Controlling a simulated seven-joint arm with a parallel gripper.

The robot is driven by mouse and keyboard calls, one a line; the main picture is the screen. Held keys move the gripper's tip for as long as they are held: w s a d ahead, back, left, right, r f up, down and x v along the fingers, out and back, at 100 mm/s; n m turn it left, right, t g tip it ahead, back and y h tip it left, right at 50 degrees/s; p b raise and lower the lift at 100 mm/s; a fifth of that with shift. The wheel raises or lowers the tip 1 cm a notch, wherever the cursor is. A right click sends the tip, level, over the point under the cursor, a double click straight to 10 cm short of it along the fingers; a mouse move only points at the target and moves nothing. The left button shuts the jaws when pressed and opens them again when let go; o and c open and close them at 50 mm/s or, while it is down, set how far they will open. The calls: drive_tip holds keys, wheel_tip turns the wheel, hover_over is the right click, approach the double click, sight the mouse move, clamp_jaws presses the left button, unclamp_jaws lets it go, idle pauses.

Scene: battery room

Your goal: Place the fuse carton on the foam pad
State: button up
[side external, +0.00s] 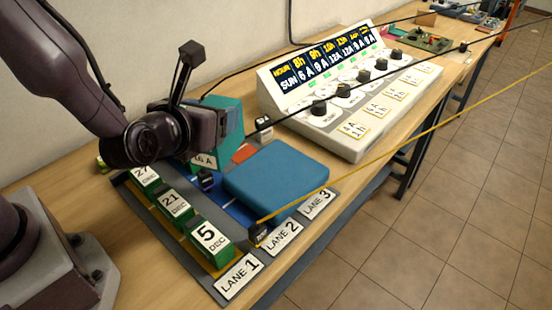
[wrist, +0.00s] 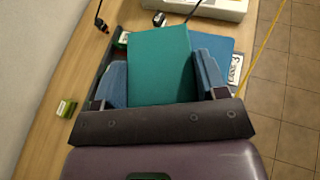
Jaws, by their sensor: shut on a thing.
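The fuse carton is a teal box (side external: 228,120) with a white label that reads about "16 A", partly hidden by my arm. In the wrist view the carton (wrist: 160,60) fills the space between the two blue-padded fingers. My gripper (wrist: 162,82) is shut on it; it also shows in the side view (side external: 196,122). The foam pad (side external: 277,180) is a flat blue slab over the lane 2 and lane 3 side of the rack. In the side view the carton is behind and left of the pad; the pad (wrist: 226,46) shows partly behind the right finger in the wrist view.
Green date boxes (side external: 210,240) stand in a row in lane 1 of the dark rack (side external: 205,283). A small black block (side external: 258,236) sits near the lane 2 label. A control panel (side external: 345,95) stands behind the pad. Black and yellow cables cross the view.

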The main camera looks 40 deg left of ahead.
drive_tip(key=shift+w+d+f, duration=0.45)
drive_tip(key=shift+w+f, duration=1.6)
drive_tip(key=shift+w+d+f, duration=0.45)
drive_tip(key=shift+w+f, duration=1.6)
drive_tip(key=shift+w, duration=0.05)
drive_tip(key=shift+w+d+f, duration=0.45)
drive_tip(key=shift+w+f, duration=1.6)
drive_tip(key=shift+f, duration=0.1)
drive_tip(key=o, duration=1.2)
drive_tip(key=shift+f, duration=0.1)
drive_tip(key=shift+o, duration=0.2)
